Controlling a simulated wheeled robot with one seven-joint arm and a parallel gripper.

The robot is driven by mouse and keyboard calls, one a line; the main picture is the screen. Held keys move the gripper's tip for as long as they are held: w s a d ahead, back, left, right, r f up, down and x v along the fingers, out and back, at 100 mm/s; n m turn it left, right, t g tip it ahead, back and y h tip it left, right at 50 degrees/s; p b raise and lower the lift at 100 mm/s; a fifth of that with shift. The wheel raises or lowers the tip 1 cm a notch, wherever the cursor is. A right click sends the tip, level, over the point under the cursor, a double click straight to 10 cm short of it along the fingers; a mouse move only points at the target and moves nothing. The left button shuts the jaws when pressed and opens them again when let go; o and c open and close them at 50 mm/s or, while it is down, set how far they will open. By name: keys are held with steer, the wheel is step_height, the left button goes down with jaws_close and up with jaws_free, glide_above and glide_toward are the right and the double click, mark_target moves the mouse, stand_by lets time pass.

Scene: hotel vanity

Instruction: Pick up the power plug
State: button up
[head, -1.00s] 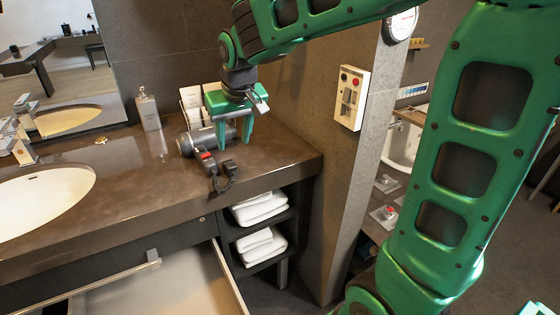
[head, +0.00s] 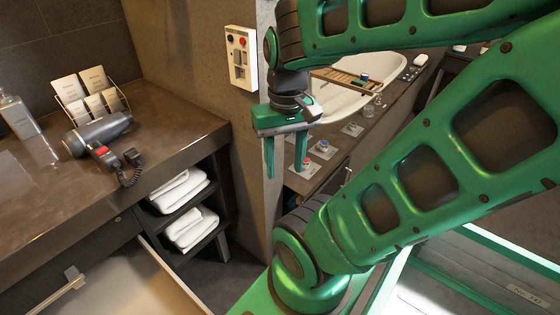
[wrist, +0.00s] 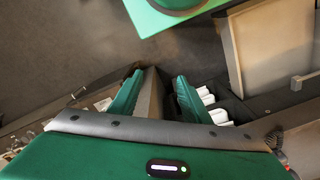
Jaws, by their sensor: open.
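A small black piece that looks like the power plug (head: 133,158) lies on the brown counter (head: 185,125) at the end of a coiled dark cord, beside the grey hair dryer (head: 98,133). In the head view my gripper (head: 286,160) hangs fingers down, right of the counter's edge and in front of the wall's end. Its two green fingers are apart, with nothing between them. In the wrist view the open fingers of my gripper (wrist: 158,98) point toward the floor and the towel shelves. Part of the dark coiled cord shows at the right there; the plug is not clear.
White towels (head: 178,190) fill open shelves under the counter. An open drawer (head: 125,280) juts out at lower left. A card rack (head: 95,98) and clear bottle (head: 25,128) stand on the counter. A wall panel (head: 240,58) is behind. A white tub (head: 345,95) lies beyond the wall.

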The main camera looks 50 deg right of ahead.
steer(key=o, duration=0.4)
steer(key=shift+w, duration=0.25)
step_height(320, 180, up, 4)
steer(key=f+n+y, duration=0.1)
steer(key=n+y, duration=0.3)
steer(key=n, duration=2)
glide_above(131, 152)
steer(key=d, duration=0.3)
steer(key=x, duration=0.3)
steer(key=shift+w+f, duration=0.3)
steer(key=shift+f, duration=0.05)
steer(key=shift+s+x, duration=0.2)
steer(key=shift+x, duration=1.2)
steer(key=shift+s+x, duration=0.15)
steer(key=shift+x, duration=1.2)
